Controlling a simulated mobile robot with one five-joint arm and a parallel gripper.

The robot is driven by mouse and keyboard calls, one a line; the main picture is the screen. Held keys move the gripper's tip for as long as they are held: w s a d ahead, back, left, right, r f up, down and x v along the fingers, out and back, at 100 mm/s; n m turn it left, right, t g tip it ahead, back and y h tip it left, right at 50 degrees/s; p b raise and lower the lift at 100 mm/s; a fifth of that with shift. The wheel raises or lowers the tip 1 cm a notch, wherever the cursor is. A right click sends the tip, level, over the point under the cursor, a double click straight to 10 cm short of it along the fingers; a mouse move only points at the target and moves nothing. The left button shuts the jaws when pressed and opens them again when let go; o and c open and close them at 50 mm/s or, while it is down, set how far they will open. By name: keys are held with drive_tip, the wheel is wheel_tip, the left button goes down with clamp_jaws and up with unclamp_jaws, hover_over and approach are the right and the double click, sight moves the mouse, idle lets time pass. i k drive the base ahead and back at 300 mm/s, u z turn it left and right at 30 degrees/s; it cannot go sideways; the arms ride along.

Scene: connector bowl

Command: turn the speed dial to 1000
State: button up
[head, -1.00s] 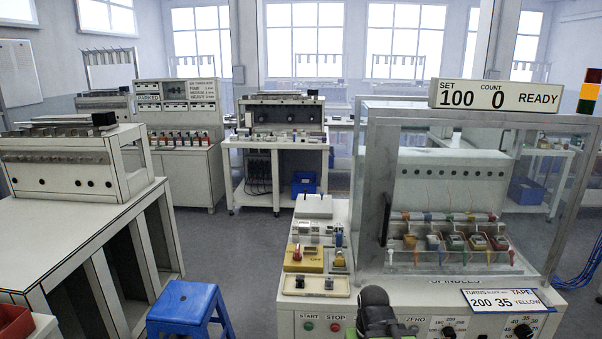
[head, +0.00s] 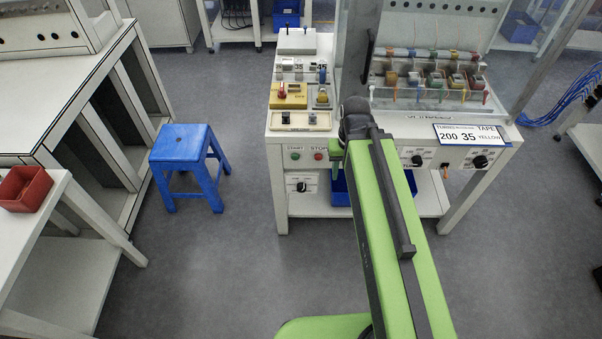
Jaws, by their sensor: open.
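The winding machine's front panel (head: 388,154) carries several dark round dials. One dial (head: 302,187) sits low on the left under the START and STOP buttons. A second dial (head: 417,160) and a third dial (head: 480,161) sit to the right of my arm. Their labels are too small to read, so I cannot tell which one is the speed dial. My green arm reaches up to the panel and hides part of it. Its dark joint is in front of the machine's top. My gripper itself does not show; it is hidden behind or below the arm.
A blue stool (head: 183,150) stands left of the machine. A red bin (head: 24,187) sits on a white table at the far left. A blue bin (head: 342,188) is on the machine's lower shelf. The floor in front is clear.

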sight(301, 186)
drive_tip(key=z, duration=0.05)
drive_tip(key=k, duration=1.25)
drive_tip(key=u, duration=0.75)
drive_tip(key=i, duration=1.5)
drive_tip(key=u, duration=0.5)
